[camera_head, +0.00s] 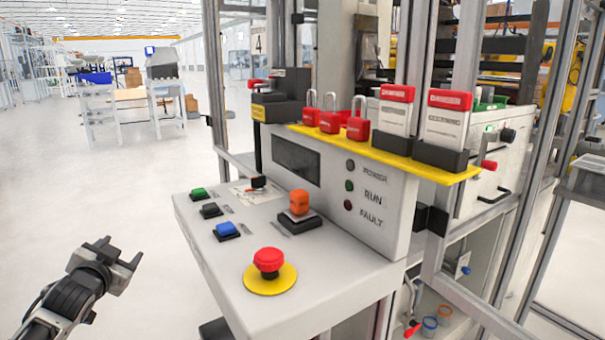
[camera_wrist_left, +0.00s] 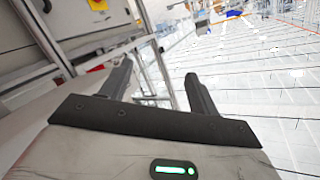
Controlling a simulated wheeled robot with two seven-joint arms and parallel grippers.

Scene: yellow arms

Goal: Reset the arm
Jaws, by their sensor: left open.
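My left gripper (camera_head: 118,252) is at the lower left of the head view, to the left of the control console (camera_head: 215,270) and apart from it. Its two fingers are spread with nothing between them. In the left wrist view the open fingers (camera_wrist_left: 158,90) show with only floor and frame behind them. My right arm and gripper are not in view.
The console carries a red emergency button (camera_head: 268,262), an orange switch (camera_head: 299,203), and green, black and blue buttons. Red padlocks (camera_head: 330,121) and tags stand on a yellow shelf (camera_head: 385,153). Metal frame posts rise at the right. The floor at the left (camera_head: 90,190) is clear.

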